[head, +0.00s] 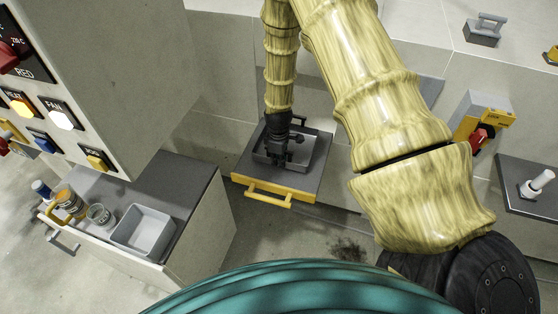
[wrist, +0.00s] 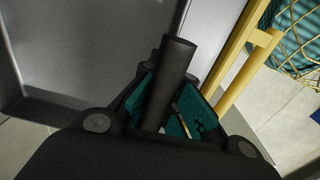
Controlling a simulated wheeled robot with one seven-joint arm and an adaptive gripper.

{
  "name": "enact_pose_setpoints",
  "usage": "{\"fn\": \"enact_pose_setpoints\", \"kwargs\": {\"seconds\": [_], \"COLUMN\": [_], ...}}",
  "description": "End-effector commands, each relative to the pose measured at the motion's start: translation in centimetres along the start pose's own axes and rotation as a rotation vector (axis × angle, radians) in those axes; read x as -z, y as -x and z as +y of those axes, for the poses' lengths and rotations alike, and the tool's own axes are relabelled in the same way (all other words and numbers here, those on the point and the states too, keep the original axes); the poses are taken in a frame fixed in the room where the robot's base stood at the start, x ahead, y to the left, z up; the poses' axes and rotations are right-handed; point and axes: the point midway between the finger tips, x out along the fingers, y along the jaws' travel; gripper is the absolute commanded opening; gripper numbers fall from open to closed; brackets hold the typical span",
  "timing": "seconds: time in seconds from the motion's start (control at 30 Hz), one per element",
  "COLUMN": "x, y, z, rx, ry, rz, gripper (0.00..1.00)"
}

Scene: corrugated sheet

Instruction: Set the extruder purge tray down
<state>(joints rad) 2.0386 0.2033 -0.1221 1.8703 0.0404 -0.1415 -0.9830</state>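The extruder purge tray, a grey shallow open box (head: 318,154), is at the yellow-handled drawer in the middle of the head view. Its grey inside (wrist: 90,45) fills the upper left of the wrist view. My gripper (head: 277,150) is at the tray's near left side, pointing down. In the wrist view its teal-padded fingers (wrist: 180,110) are closed around a dark round bar (wrist: 177,58), which appears to be the tray's handle. The tray looks level over the drawer top. I cannot tell whether its underside touches it.
The drawer's yellow handle (head: 262,192) faces me; it also shows in the wrist view (wrist: 245,75). A dark-topped cabinet at left holds a grey bin (head: 145,232) and small containers (head: 100,215). A control panel (head: 45,100) overhangs at upper left. My arm crosses the right side.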

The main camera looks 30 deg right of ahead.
Motion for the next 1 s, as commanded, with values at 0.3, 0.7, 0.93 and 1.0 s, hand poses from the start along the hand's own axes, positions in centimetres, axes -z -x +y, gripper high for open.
{"fn": "enact_pose_setpoints", "kwargs": {"seconds": [0.3, 0.7, 0.93, 1.0], "x": [0.0, 0.0, 0.0, 0.0], "y": [-1.2, -1.5, -1.5, -1.4], "z": [0.0, 0.0, 0.0, 0.0], "rx": [-0.001, 0.0, 0.0, 0.0], "ry": [-0.001, -0.001, -0.001, -0.001], "rz": [0.001, 0.0, 0.0, 0.0], "gripper": [0.0, 0.27, 0.27, 0.27]}}
